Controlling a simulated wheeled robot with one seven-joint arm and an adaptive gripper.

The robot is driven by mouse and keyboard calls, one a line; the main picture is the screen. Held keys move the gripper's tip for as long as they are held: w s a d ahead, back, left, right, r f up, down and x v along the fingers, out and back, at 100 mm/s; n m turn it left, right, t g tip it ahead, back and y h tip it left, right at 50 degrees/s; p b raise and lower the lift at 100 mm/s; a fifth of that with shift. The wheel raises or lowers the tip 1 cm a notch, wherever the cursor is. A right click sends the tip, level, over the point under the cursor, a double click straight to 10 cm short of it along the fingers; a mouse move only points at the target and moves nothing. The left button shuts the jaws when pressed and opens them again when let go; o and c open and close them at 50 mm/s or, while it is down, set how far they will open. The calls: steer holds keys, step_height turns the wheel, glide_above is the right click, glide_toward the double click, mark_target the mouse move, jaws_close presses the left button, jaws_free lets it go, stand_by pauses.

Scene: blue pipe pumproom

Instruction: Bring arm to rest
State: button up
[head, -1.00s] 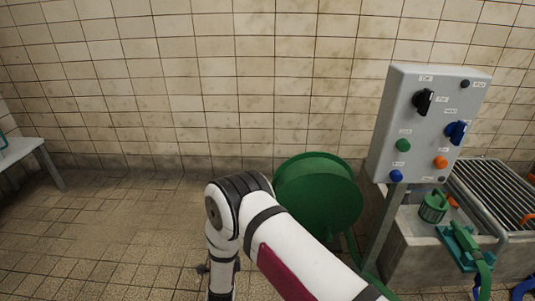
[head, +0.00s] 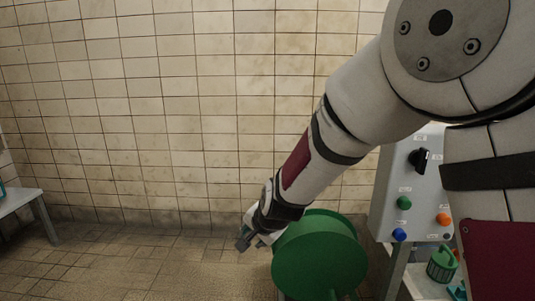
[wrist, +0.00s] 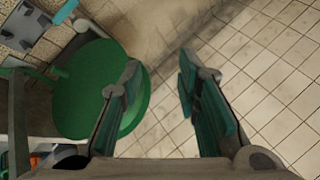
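My arm crosses the right half of the head view, reaching down and left. My gripper (head: 245,240) is at its far end, in front of the tiled wall and by the upper left edge of the green round drum (head: 318,255). In the wrist view my gripper (wrist: 157,88) has its two fingers spread wide apart. Nothing is between them but tiles behind. The green drum also shows in the wrist view (wrist: 85,95), left of and partly behind the left finger.
A grey control panel (head: 385,205) with knobs and buttons stands at the right, partly hidden by my arm. A green basket-like object (head: 441,265) is below it. A pale table (head: 22,197) is at the far left. The floor between table and drum is clear.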

steer(key=s+d+r+n+g+h, duration=0.1)
steer(key=s+d+r+n, duration=0.1)
steer(key=s+d+r, duration=0.55)
steer(key=s+d+r+n+g, duration=0.25)
steer(key=s+d, duration=0.25)
steer(key=s, duration=0.5)
steer(key=s+d+r+n+g+h, duration=0.15)
steer(key=s+d, duration=0.35)
steer(key=s, duration=0.7)
steer(key=s+d+n+g+h, duration=0.15)
steer(key=s+d, duration=0.35)
steer(key=s, duration=0.8)
step_height(320, 180, up, 39)
steer(key=t+p, duration=0.4)
steer(key=p, duration=3.3)
steer(key=shift+w+r+y, duration=0.15)
steer(key=shift+w+y, duration=0.05)
steer(key=shift+y, duration=0.2)
steer(key=shift+d, duration=0.15)
